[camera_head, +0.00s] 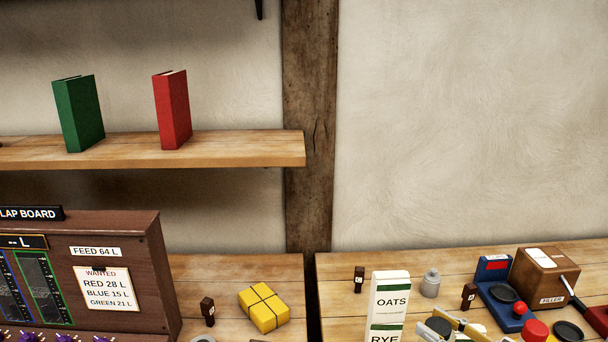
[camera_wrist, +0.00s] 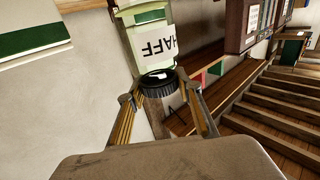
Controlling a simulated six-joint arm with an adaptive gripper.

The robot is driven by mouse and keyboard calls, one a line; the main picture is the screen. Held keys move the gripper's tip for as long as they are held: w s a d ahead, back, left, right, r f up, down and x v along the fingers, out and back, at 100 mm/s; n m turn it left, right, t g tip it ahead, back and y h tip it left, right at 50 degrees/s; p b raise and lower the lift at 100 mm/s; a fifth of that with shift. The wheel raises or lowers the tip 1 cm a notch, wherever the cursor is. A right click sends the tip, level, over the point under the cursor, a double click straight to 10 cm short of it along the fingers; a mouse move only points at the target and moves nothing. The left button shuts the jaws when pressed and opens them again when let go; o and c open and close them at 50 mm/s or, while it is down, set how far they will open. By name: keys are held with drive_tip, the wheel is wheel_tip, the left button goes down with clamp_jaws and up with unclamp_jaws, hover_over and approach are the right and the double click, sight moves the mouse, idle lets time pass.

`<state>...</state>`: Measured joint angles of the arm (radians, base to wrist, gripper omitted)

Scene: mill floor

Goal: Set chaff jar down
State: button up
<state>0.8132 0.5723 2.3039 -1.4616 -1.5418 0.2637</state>
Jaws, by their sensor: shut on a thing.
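The chaff jar (camera_wrist: 150,45) fills the top middle of the wrist view. It is pale green with a dark green band, a white label showing HAFF upside down, and a black ribbed lid. My gripper (camera_wrist: 158,92) is shut on it, with brass-coloured fingers on either side of the lid. The jar's far end is cut off by the top edge, so what lies under it is hidden. In the head view, brass-coloured bars and a dark round piece at the bottom edge look like my gripper (camera_head: 464,327) and the jar's lid, mostly cut off.
A grey weight (camera_head: 430,284), a blue scale (camera_head: 503,300) and a brown FILLER box (camera_head: 545,277) are there too. A yellow parcel (camera_head: 264,307) lies on the left bench.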

drive_tip(key=shift+w+d+r+m+t+h, duration=0.1)
drive_tip(key=shift+w+d+m+t+h, duration=0.3)
drive_tip(key=shift+d+m+h, duration=0.15)
drive_tip(key=shift+w+d+m+t+h, duration=0.25)
drive_tip(key=shift+w+m+t+h, duration=0.25)
drive_tip(key=shift+h, duration=0.45)
drive_tip(key=shift+w+f+m+t+h, duration=0.35)
drive_tip(key=shift+f+m+h, duration=0.15)
drive_tip(key=shift+h, duration=0.2)
drive_tip(key=shift+w+a+f+m+h, duration=0.25)
drive_tip(key=shift+f+m+h, duration=0.25)
drive_tip(key=shift+h, duration=0.1)
drive_tip(key=a, duration=0.1)
drive_tip(key=a+f, duration=0.1)
drive_tip(key=a, duration=0.1)
drive_tip(key=a+f, duration=0.1)
drive_tip(key=a, duration=0.1)
drive_tip(key=shift+w+f, duration=0.15)
drive_tip(key=shift+w, duration=0.1)
drive_tip(key=shift+a, duration=0.15)
